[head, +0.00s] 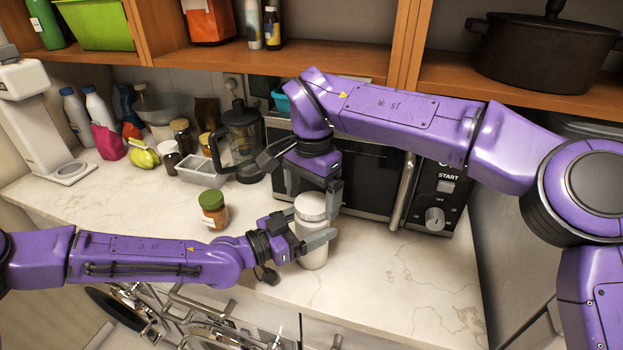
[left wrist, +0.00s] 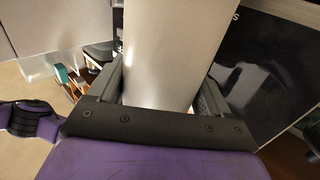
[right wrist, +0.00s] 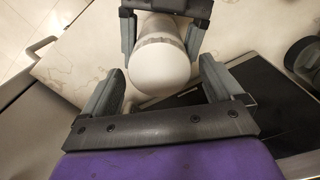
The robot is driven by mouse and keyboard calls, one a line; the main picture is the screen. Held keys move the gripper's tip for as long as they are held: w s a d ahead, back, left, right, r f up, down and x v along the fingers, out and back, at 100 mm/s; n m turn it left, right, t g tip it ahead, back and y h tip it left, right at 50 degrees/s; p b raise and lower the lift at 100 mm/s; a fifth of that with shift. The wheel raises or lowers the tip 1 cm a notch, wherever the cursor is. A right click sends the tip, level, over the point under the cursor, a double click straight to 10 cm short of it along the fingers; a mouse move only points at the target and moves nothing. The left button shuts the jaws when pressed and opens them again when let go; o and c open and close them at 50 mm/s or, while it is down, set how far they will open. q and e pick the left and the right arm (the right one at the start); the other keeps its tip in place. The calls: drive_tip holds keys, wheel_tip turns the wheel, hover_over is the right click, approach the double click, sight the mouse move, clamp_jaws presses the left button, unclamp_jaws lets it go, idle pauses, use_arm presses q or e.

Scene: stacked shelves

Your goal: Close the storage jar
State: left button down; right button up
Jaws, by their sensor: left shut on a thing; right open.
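The storage jar (head: 314,257) is pale grey-white and stands upright near the front of the counter. Its round whitish lid (head: 311,205) is on top, with a ring below it; I cannot tell how tightly it sits. My left gripper (head: 314,241) is shut on the jar's body from the left, and the jar also fills the left wrist view (left wrist: 170,55) between the fingers. My right gripper (head: 314,194) points down over the lid, open, with a finger on either side. The right wrist view shows the lid (right wrist: 160,72) between the spread fingers, apart from them.
A green-lidded jar (head: 213,209) stands left of the storage jar. A microwave (head: 374,178) is close behind. A coffee press (head: 242,142), a clear container (head: 201,171) and several bottles line the back. A shelf (head: 349,62) runs above; a dish rack (head: 210,318) is below the front edge.

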drive_tip(key=shift+f, duration=0.25)
drive_tip(key=shift+c, duration=0.3)
drive_tip(key=c, duration=1)
